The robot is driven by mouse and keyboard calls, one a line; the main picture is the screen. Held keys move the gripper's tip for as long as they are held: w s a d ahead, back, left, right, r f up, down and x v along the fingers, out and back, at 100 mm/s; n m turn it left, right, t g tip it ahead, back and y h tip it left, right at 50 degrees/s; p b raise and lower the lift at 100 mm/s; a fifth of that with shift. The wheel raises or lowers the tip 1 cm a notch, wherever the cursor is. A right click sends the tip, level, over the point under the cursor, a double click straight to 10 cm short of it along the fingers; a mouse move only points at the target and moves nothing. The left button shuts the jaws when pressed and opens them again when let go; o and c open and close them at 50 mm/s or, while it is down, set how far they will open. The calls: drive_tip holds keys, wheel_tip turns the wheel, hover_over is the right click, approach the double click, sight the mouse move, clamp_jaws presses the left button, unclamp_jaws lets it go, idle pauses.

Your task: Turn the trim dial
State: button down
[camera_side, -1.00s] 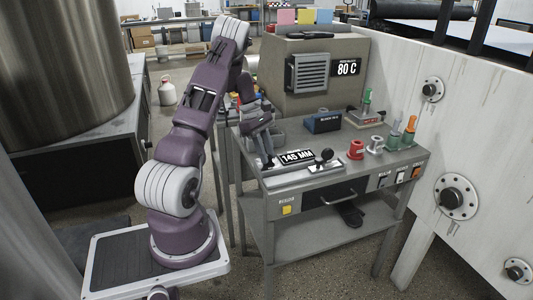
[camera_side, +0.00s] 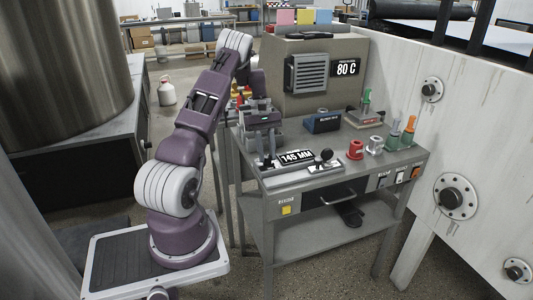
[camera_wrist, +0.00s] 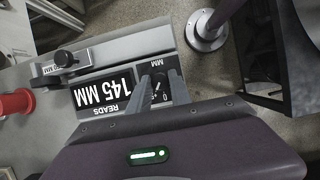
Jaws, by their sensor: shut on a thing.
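A black-knobbed slider (camera_wrist: 63,59) sits next to the display. A blue box (camera_side: 323,122) and an 80 C oven (camera_side: 315,85) are behind.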

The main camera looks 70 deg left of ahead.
drive_tip(key=shift+m+g, duration=0.3)
drive_tip(key=shift+m, duration=0.4)
drive_tip(key=c, duration=1.2)
unclamp_jaws()
drive_tip(key=v, duration=0.6)
drive_tip(key=shift+a+r, duration=0.15)
drive_tip(key=shift+r, duration=0.4)
